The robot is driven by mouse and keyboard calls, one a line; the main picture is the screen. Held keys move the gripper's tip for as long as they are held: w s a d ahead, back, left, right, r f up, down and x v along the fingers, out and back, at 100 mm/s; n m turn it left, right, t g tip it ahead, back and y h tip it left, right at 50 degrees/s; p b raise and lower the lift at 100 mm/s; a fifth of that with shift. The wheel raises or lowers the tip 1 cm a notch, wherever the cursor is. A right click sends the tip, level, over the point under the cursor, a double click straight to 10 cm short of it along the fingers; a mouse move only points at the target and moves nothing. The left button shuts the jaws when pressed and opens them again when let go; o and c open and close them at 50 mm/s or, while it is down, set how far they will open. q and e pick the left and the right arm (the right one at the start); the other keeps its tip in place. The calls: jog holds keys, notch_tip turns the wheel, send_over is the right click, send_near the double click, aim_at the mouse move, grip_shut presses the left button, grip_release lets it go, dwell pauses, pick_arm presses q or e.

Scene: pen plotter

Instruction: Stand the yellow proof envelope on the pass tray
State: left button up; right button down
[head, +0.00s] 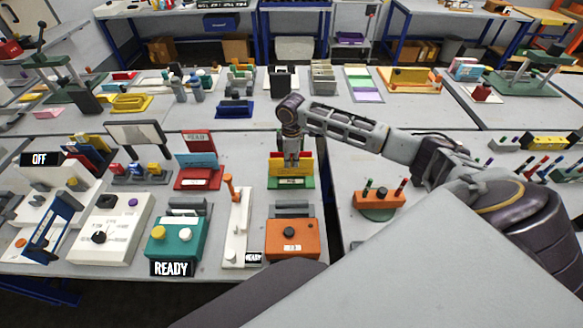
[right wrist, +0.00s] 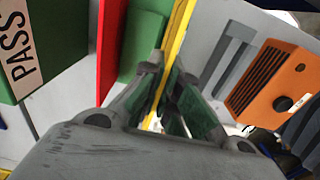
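The yellow proof envelope (head: 305,163) is at the green tray (head: 291,184) in the middle of the table, upright in the head view. In the right wrist view, the envelope (right wrist: 181,22) shows as a thin yellow edge between my fingertips. My right gripper (head: 291,162) comes down from above, and its fingers (right wrist: 166,72) close on that edge. The PASS label (right wrist: 20,55) is on a green block beside it in the wrist view. A red panel (right wrist: 108,45) and a green panel (right wrist: 145,42) stand between. Whether the envelope's lower edge touches the tray is hidden. My left gripper is not in view.
A red tray (head: 197,184) with red and blue pieces stands left of the green tray. An orange box (head: 292,240) stands in front, with a white lever unit (head: 237,232) beside it. An orange pen holder (head: 379,199) is to the right.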

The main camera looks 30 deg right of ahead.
aim_at(291, 176)
jog(key=shift+f, duration=0.1)
jog(key=shift+f, duration=1.75)
jog(key=shift+f, duration=0.1)
jog(key=c, duration=1.6)
grip_release()
jog(key=shift+c, duration=0.2)
jog(key=shift+r+b, duration=0.3)
jog(key=shift+r, duration=5.8)
